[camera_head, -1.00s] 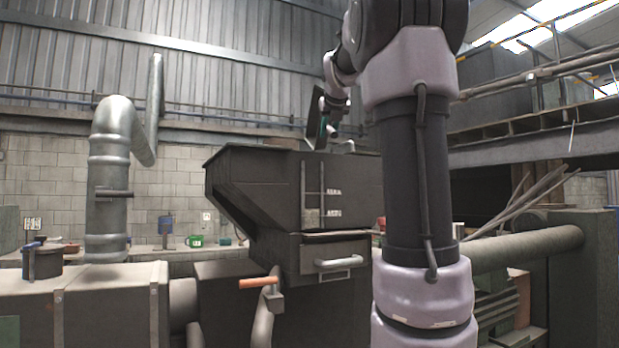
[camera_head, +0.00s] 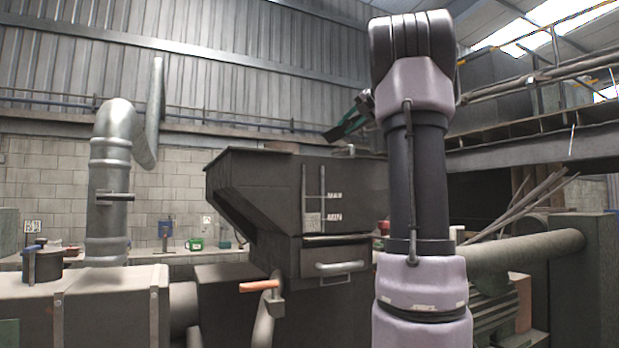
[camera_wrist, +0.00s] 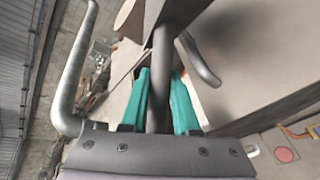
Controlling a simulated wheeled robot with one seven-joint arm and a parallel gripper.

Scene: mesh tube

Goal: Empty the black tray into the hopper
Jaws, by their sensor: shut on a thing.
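The black hopper (camera_head: 335,180) stands in the middle of the head view, its wide mouth facing up. My gripper (camera_head: 342,129), with green fingers, is above the hopper's back right rim, partly hidden by my arm. In the wrist view my gripper (camera_wrist: 160,88) is shut on a dark bar that runs between its two fingers. The bar joins a dark flat part at the top, which looks like the black tray (camera_wrist: 182,10). The tray's inside and any contents are not visible. I cannot tell the tray's tilt clearly.
A silver duct (camera_head: 110,180) rises on the left. A bench with a green container (camera_head: 195,244) runs along the back wall. A lever with an orange grip (camera_head: 258,286) stands before the hopper. A large horizontal pipe (camera_head: 525,248) lies on the right.

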